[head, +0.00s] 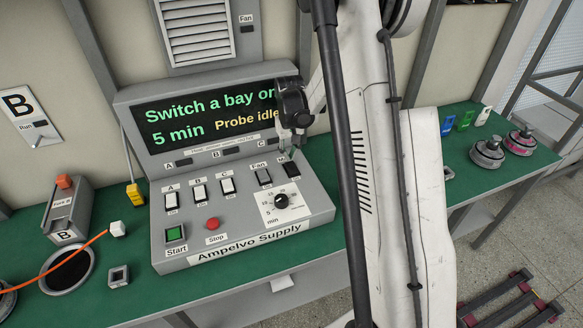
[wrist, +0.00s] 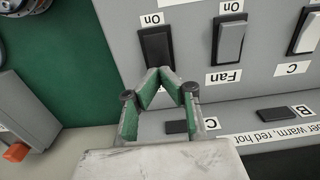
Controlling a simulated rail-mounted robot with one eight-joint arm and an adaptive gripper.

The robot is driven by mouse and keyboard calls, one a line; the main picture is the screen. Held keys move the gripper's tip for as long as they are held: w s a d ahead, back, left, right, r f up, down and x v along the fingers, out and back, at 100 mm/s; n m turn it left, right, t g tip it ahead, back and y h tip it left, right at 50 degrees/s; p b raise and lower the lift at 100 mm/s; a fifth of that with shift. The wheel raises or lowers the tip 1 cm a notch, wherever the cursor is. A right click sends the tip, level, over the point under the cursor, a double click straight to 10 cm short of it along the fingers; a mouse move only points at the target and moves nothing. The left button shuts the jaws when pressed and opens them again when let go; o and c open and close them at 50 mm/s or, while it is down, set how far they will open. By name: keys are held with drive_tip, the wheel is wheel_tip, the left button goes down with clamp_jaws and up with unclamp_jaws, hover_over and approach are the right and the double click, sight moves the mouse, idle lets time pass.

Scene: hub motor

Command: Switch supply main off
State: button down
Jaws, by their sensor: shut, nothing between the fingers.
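The supply console (head: 240,215) stands on the green bench, its sloped panel marked "Ampelvo Supply". The main switch (head: 292,170) is a dark rocker at the panel's upper right, partly behind my gripper (head: 287,154). In the wrist view, which shows the panel upside down, the dark main switch (wrist: 156,42) has an "On" label at its top end. My gripper (wrist: 168,76) is shut and empty, fingertips at the switch's lower end in that view. I cannot tell whether they touch it. The fingers hide the switch's name label.
The fan switch (wrist: 230,42) sits close beside the main switch, with the C switch (wrist: 309,34) further right. In the head view, a timer dial (head: 281,201), a red stop button (head: 212,223) and a green start button (head: 174,233) are below. The screen (head: 205,120) reads "Switch a bay on".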

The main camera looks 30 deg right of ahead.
sight(290, 164)
drive_tip(key=shift+f+b, duration=1.2)
drive_tip(key=shift+f, duration=0.15)
idle(1.1)
drive_tip(key=shift+r, duration=0.2)
drive_tip(key=shift+r+p, duration=1.3)
drive_tip(key=shift+r, duration=2.05)
drive_tip(key=s+a+r+n+t+b, duration=0.1)
drive_tip(key=s+a+r+t+b, duration=0.2)
drive_tip(key=s+a+r, duration=0.95)
drive_tip(key=s+a+r+n+t+b, duration=0.1)
drive_tip(key=s+a+t, duration=0.3)
drive_tip(key=s, duration=1.1)
drive_tip(key=shift+a+b, duration=0.9)
drive_tip(key=shift+a, duration=0.15)
